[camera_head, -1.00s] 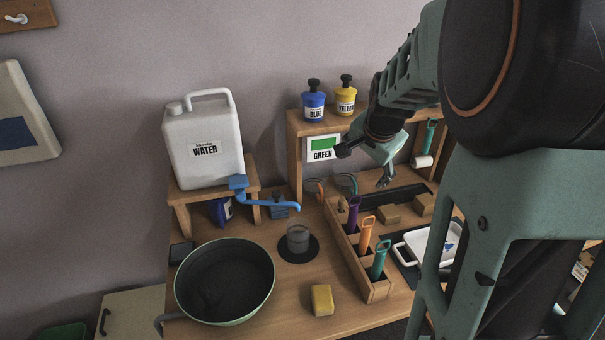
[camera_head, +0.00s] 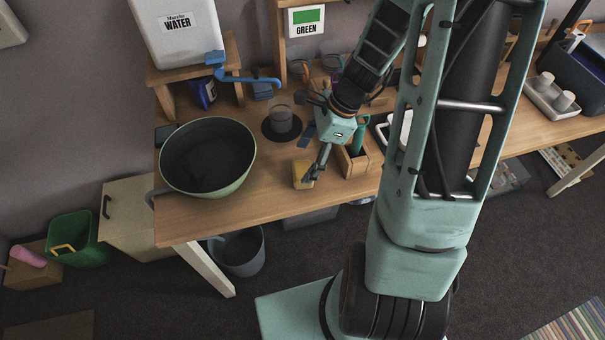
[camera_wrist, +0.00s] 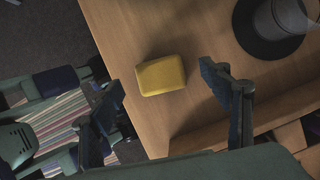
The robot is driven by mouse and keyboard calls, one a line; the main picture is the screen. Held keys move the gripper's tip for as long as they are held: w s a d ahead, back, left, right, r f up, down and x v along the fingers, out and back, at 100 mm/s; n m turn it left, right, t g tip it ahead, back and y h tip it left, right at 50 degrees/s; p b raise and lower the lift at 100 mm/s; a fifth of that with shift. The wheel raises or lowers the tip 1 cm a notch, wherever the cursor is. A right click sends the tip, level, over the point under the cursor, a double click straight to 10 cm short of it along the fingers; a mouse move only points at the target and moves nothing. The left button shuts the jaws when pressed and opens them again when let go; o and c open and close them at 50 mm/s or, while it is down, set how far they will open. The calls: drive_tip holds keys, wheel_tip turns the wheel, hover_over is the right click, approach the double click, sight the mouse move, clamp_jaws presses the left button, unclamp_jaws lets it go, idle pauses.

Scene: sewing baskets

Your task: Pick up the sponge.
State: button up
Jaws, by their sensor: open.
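The yellow sponge (camera_head: 301,174) lies on the wooden table near its front edge, right of the large dark bowl. In the wrist view the sponge (camera_wrist: 161,75) is a rounded yellow block lying flat, ahead of the fingers and between their lines. My gripper (camera_head: 314,168) is at the sponge in the head view, and its fingers partly cover the sponge's right side. In the wrist view my gripper (camera_wrist: 163,87) has its two fingers wide apart with nothing held. I cannot tell the exact height of the fingertips above the table.
The bowl (camera_head: 242,178) stands to the left. A clear cup (camera_head: 282,119) stands on a dark round mat behind the sponge. A wooden tool holder (camera_head: 352,168) is close on the right. The table's front edge (camera_head: 258,206) is near the sponge.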

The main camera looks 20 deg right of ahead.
sight(300, 170)
drive_tip(key=x, duration=0.5)
drive_tip(key=shift+s+d+f+b, duration=0.15)
drive_tip(key=shift+d+f+b, duration=0.05)
drive_tip(key=shift+d+b, duration=0.1)
drive_tip(key=c, duration=1)
drive_tip(key=shift+r, duration=0.1)
drive_tip(key=shift+c, duration=0.2)
drive_tip(key=shift+r, duration=0.5)
wheel_tip(300, 170, up, 2)
drive_tip(key=shift+r+p, duration=0.2)
drive_tip(key=shift+p, duration=0.2)
drive_tip(key=s+d+r+p, duration=0.1)
drive_tip(key=s+d+r, duration=0.4)
drive_tip(key=s+r, duration=0.4)
drive_tip(key=s, duration=0.4)
drive_tip(key=shift+d+r, duration=0.2)
drive_tip(key=shift+d, duration=0.05)
